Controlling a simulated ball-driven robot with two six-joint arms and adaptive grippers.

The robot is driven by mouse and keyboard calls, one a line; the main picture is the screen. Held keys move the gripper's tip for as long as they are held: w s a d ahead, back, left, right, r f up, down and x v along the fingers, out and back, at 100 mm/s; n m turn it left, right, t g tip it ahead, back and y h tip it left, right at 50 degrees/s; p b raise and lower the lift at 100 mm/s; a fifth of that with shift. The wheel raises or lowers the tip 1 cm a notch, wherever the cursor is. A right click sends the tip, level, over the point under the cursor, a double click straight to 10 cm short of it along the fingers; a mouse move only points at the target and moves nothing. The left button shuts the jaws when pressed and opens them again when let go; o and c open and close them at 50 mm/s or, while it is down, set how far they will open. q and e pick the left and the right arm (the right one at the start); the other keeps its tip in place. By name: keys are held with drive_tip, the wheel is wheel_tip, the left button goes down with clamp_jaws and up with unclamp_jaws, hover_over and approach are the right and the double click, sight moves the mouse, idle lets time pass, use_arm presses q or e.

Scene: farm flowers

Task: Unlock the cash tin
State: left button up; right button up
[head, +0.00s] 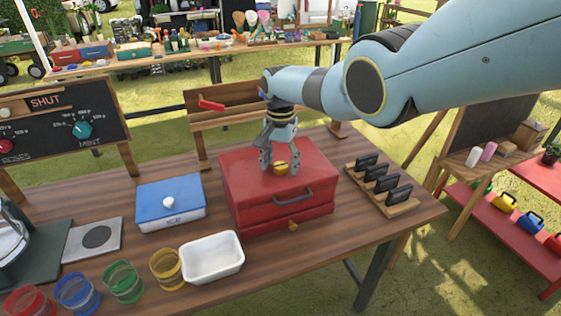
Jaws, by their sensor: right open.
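The red cash tin (247,188) stands closed on the wooden table, right of centre. A dark handle (293,194) is on its front, and a small brass piece (293,225) sits low on the front; I cannot tell whether it is a lock or a key. A round yellow-gold knob (281,168) is on top of the lid. My right gripper (279,164) points down over the lid, open, with its fingers on either side of the knob. I cannot tell whether they touch it. My left gripper is not in view.
Left of the tin are a blue-lidded box (171,203), a white tray (212,257) and several coloured glass jars (123,282). A wooden rack (386,187) with black pieces stands right of it. A chalkboard with dials (62,125) reads SHUT. The front right table corner is clear.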

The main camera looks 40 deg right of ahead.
sight(281, 164)
wheel_tip(281, 164, up, 12)
idle(0.6)
